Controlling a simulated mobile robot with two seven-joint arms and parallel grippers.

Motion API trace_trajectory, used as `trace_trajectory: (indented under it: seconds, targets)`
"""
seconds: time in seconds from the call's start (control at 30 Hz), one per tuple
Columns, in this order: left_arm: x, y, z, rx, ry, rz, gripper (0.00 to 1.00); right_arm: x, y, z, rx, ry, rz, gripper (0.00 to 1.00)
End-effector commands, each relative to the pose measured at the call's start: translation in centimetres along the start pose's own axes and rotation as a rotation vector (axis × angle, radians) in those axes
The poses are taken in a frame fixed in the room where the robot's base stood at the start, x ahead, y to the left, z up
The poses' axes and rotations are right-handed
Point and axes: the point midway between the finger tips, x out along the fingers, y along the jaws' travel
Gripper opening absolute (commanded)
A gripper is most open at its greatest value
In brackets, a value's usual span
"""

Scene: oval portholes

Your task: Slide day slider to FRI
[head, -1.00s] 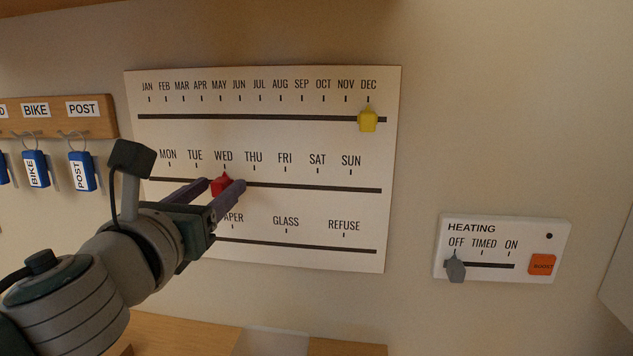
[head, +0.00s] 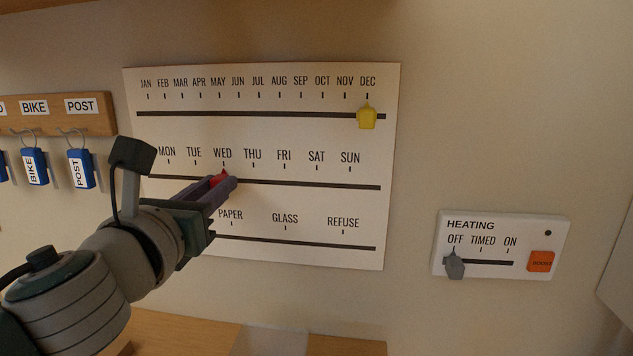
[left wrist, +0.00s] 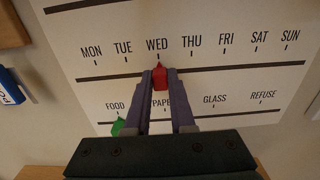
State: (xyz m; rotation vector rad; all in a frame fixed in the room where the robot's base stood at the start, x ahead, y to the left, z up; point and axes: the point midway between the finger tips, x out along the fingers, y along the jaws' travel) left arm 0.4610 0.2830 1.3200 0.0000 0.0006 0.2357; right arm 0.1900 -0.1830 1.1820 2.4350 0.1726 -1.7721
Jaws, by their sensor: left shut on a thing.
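The red day slider (head: 219,180) sits on the middle track of the white calendar board (head: 260,130), under WED. In the left wrist view the red slider (left wrist: 160,77) is also under WED, between my fingertips. My left gripper (head: 226,183) is shut on the red slider, with a finger on each side; the fingers partly hide it in the head view. The FRI mark (head: 284,163) lies to the right along the same track, past THU, and also shows in the left wrist view (left wrist: 225,50). My right gripper is in neither view.
A yellow slider (head: 367,118) sits under DEC on the top track. A green slider (left wrist: 118,127) is under FOOD on the bottom track. The day track right of the red slider is clear. A heating panel (head: 500,245) is at right; hooked keys (head: 80,168) hang at left.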

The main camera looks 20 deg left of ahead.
Motion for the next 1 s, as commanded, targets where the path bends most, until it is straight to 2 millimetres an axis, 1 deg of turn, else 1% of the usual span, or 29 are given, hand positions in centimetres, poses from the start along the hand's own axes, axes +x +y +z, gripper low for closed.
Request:
trace_trajectory:
  seconds: [0.87, 0.93, 1.0]
  targets:
    - [0.0, -0.01, 0.04, 0.0, -0.001, 0.0, 0.0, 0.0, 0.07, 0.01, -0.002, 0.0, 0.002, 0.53]
    - [0.0, -0.15, 0.04, -0.001, -0.001, -0.001, 0.0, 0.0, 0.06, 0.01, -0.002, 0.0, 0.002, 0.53]
    - [0.03, -0.87, 0.01, -0.004, 0.0, -0.001, 0.0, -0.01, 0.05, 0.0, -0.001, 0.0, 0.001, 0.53]
